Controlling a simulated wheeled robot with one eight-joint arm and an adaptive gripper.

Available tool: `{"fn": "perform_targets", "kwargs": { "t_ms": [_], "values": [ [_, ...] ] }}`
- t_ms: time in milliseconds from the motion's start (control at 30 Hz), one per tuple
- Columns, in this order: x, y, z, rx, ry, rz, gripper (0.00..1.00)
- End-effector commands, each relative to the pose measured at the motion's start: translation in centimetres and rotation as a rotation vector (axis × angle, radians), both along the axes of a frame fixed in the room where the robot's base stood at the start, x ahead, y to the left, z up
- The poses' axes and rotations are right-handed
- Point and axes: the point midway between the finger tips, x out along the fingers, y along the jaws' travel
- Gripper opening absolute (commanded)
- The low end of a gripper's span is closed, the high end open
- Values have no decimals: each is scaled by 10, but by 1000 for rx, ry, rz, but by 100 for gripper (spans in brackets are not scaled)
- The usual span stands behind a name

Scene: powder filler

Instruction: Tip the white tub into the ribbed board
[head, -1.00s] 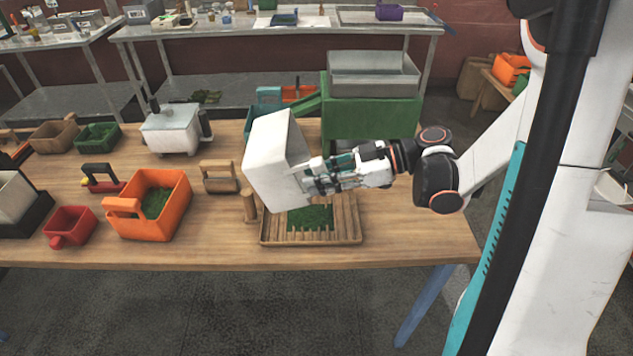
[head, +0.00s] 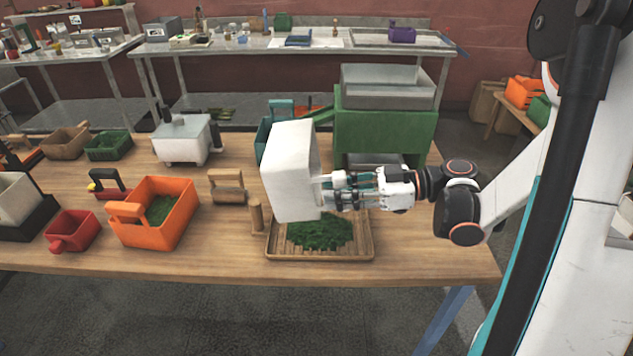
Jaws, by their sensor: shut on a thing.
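The white tub (head: 290,172) is tipped on its side above the back of the ribbed board. Its base faces left and its open side faces right and away, so its inside is hidden. My gripper (head: 328,190) is shut on the tub's right edge. The ribbed board (head: 280,247) is a wooden tray with ribs, lying on the table below the tub. A wide heap of green powder (head: 322,232) covers much of its middle and back. Some ribs show bare along the front.
An orange bin (head: 177,232) with green powder, a red scoop (head: 74,230) and a wooden block (head: 228,187) stand left. A wooden peg (head: 257,216) stands beside the board. A green machine (head: 384,128) stands behind. The table (head: 420,255) is clear to the right.

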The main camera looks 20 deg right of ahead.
Motion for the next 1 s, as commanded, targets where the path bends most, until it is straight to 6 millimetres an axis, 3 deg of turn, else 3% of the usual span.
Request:
{"fn": "perform_targets", "kwargs": {
  "t_ms": [533,1000],
  "values": [
    [0,0,74,0,-1,0,0],
    [0,1,82,-32,10,0,0]
  ]
}}
